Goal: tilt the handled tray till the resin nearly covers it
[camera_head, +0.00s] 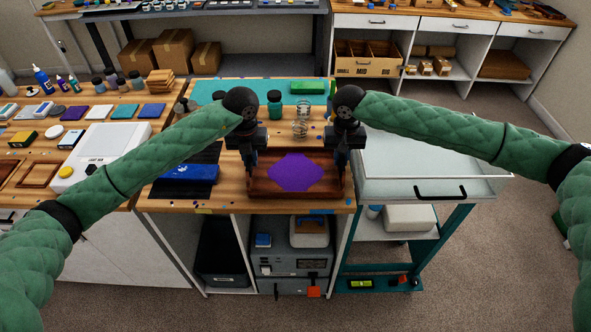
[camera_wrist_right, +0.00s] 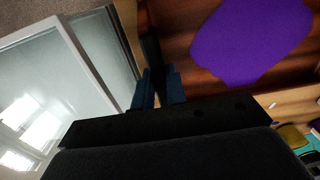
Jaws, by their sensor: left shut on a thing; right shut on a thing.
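The handled tray (camera_head: 257,187) is a brown wooden tray on the wooden bench, in front of me in the head view. A purple pool of resin (camera_head: 294,172) covers the middle of its floor, with bare wood around it. The resin also shows in the right wrist view (camera_wrist_right: 250,42). My left gripper (camera_head: 250,165) is shut on the tray's left end. My right gripper (camera_head: 340,165) is shut on its right end; its blue fingers show in the right wrist view (camera_wrist_right: 160,88) at the tray's edge. I cannot tell any tilt.
A white-topped cart (camera_head: 400,170) stands close on the right. A blue pack (camera_head: 189,173) lies left of the tray. A dark green jar (camera_head: 274,103) and a wire whisk or coil (camera_head: 301,122) stand behind, near a teal mat (camera_head: 225,88).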

